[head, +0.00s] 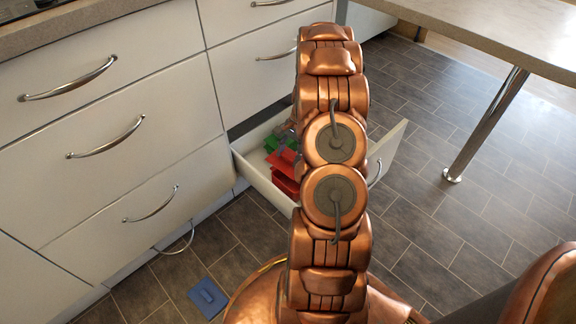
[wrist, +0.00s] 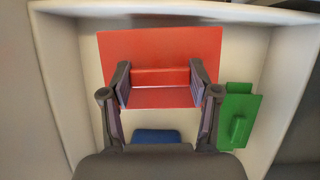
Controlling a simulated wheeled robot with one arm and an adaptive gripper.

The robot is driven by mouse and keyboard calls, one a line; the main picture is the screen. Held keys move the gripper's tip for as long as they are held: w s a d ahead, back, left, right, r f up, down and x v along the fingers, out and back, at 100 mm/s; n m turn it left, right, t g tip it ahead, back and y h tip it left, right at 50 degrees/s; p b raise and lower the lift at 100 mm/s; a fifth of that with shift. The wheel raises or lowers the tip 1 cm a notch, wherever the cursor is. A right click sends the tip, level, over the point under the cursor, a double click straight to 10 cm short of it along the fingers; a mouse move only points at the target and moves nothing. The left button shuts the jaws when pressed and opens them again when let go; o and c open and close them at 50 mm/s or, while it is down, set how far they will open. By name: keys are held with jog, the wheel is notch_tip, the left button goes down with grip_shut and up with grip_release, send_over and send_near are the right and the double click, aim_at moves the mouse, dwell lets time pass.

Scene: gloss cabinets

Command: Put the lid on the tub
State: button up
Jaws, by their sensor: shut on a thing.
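My gripper (wrist: 160,82) is over the open drawer in the wrist view, its two fingers on either side of the raised bar of a flat red lid (wrist: 160,43). It is shut on that bar. Red surfaces (head: 284,172) also show in the drawer in the head view, partly behind my arm. No tub can be made out clearly, and I cannot tell whether the lid rests on one.
A green lid-like piece with a handle (wrist: 238,116) lies at the drawer's right. A blue piece (wrist: 160,136) is partly hidden below my gripper. The open drawer (head: 262,180) has low white walls. A blue lid-like piece (head: 207,297) lies on the floor. A table leg (head: 485,125) stands right.

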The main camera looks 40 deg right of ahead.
jog(key=shift+s+d+f+m+b, duration=0.15)
jog(key=shift+d+f+m+b, duration=0.1)
jog(key=shift+f, duration=0.4)
jog(key=shift+s+d+f+m+b, duration=0.15)
jog(key=shift+d+f+b, duration=0.1)
jog(key=shift+f, duration=0.35)
jog(key=shift+r+p, duration=0.15)
jog(key=shift+p, duration=0.4)
jog(key=shift+f+p, duration=0.45)
jog(key=shift+f, duration=1.95)
jog(key=shift+f, duration=0.7)
jog(key=o, duration=1.2)
jog(key=shift+r, duration=0.15)
